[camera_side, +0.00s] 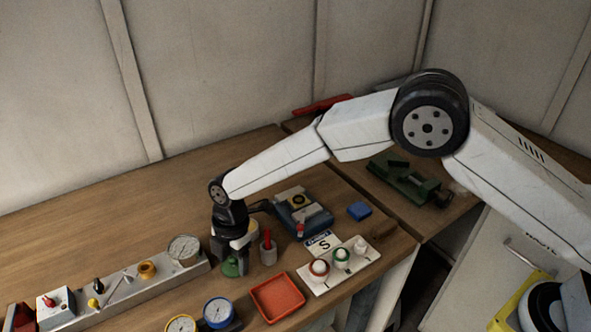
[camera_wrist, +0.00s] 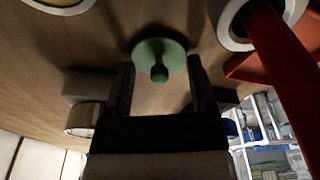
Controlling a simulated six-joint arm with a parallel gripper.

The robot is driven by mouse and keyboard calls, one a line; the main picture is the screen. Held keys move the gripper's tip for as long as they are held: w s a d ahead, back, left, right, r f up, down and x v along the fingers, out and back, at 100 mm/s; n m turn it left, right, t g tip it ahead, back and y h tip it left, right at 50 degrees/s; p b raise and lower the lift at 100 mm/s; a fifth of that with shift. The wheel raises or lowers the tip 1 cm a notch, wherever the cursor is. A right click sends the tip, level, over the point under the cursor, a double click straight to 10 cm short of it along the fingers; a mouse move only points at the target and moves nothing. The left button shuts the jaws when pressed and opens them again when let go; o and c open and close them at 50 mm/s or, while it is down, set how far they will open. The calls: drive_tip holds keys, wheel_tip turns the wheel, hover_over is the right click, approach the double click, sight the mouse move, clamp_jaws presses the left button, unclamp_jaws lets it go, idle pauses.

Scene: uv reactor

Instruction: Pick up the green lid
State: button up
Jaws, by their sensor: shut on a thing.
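The green lid (camera_side: 232,269) is a round disc with a small knob, low at the tabletop just beneath my gripper (camera_side: 229,262) in the side view. In the wrist view the lid (camera_wrist: 159,55) lies between the two fingertips of my gripper (camera_wrist: 160,75), its knob towards the camera.
A grey cup with a red handle (camera_side: 268,251) stands close on the right. A metal panel with a gauge (camera_side: 120,293) lies close on the left. In front are an empty orange tray (camera_side: 277,298) and a blue gauge (camera_side: 218,313). A white board (camera_side: 325,281) holds several round pieces.

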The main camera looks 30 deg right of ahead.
drive_tip(key=shift+r, duration=0.5)
wheel_tip(320, 180, up, 2)
drive_tip(key=shift+r, duration=0.1)
drive_tip(key=s+d+r, duration=0.7)
drive_tip(key=s+r, duration=0.2)
drive_tip(key=s, duration=0.3)
drive_tip(key=shift+r, duration=0.3)
drive_tip(key=m, duration=0.2)
approach(231, 260)
drive_tip(key=w+d, duration=0.5)
drive_tip(key=shift+w+d+f+m, duration=0.2)
drive_tip(key=shift+w+d+m, duration=0.2)
drive_tip(key=shift+w, duration=0.1)
